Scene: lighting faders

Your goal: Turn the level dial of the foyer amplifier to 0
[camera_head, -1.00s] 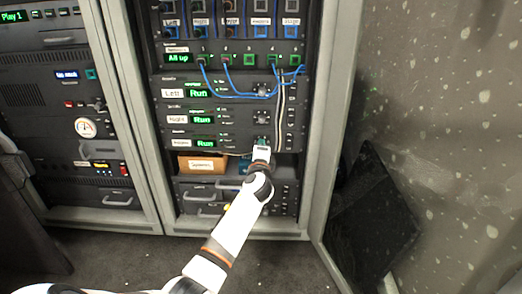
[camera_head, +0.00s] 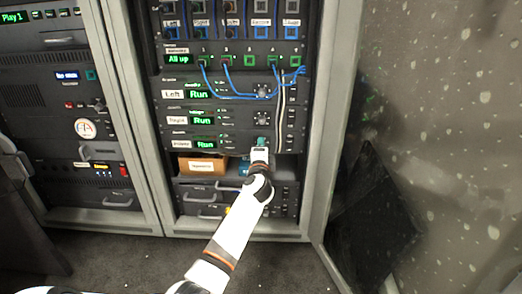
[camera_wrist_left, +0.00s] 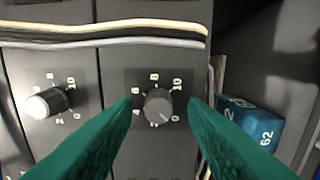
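The foyer amplifier (camera_head: 178,145) is the lowest of three similar units in the right-hand rack, and its green display reads Run. Its level dial (camera_wrist_left: 158,106) is a grey round knob with a printed scale up to 10, in the middle of the wrist view. A pale mark on the knob points to the lower right, toward the 0. My left gripper (camera_head: 261,142) is at the right end of this unit and hides the dial in the head view. In the wrist view its green fingers (camera_wrist_left: 161,115) are apart on either side of the dial, with gaps visible. My right gripper is out of view.
Another dial (camera_wrist_left: 46,102) sits to the left in the wrist view. Cream and grey cables (camera_wrist_left: 105,35) run close by. A blue box marked 62 (camera_wrist_left: 252,122) lies to the right. A cardboard box (camera_head: 203,165) stands on the shelf below the amplifier.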

